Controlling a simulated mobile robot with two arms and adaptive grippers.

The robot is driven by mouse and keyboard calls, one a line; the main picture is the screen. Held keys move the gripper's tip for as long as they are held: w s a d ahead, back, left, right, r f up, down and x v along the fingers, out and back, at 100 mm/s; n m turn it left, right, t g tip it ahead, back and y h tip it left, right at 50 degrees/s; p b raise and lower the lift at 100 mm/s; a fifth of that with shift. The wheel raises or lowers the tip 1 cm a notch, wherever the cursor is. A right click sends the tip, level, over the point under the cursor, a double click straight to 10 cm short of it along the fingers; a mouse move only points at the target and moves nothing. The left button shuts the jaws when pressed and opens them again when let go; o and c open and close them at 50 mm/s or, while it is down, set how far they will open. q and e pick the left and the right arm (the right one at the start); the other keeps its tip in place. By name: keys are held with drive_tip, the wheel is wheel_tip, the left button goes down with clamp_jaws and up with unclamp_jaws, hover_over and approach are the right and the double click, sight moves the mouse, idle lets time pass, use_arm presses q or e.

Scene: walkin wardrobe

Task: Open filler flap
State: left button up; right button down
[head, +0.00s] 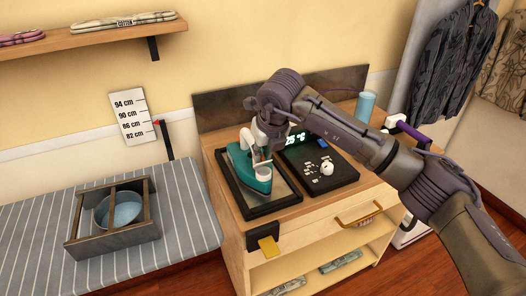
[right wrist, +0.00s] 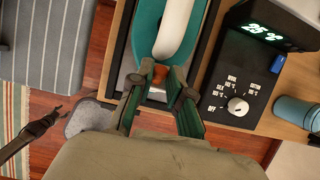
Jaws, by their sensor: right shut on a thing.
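A teal iron (head: 240,160) with a white handle rests on a black-framed tray (head: 283,203) on the wooden cabinet. In the right wrist view the iron (right wrist: 147,27) extends to the top edge. My right gripper (head: 262,155) reaches down to the iron's front end. In the right wrist view its fingers (right wrist: 160,75) are closed around a small orange-brown piece at that end, which seems to be the filler flap (right wrist: 160,71). The fingers mostly hide it, and I cannot tell its angle. A dark shape that looks like my left gripper (right wrist: 48,120) shows over the floor.
Right of the iron is a black control panel (head: 318,160) with a white dial and a lit display. A blue cup (head: 365,106) stands behind it. A striped bench (head: 35,235) carries a wooden crate (head: 113,238) with a blue bowl.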

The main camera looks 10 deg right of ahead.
drive_tip(key=shift+w+r+g+p, duration=0.2)
drive_tip(key=shift+g+p, duration=0.1)
drive_tip(key=shift+p, duration=0.1)
drive_tip(key=shift+w+a+f+g, duration=0.1)
drive_tip(key=shift+w+a+g, duration=0.05)
drive_tip(key=shift+g, duration=0.25)
drive_tip(key=c, duration=1.1)
unclamp_jaws()
drive_tip(key=v, duration=1.2)
drive_tip(key=shift+a, duration=0.15)
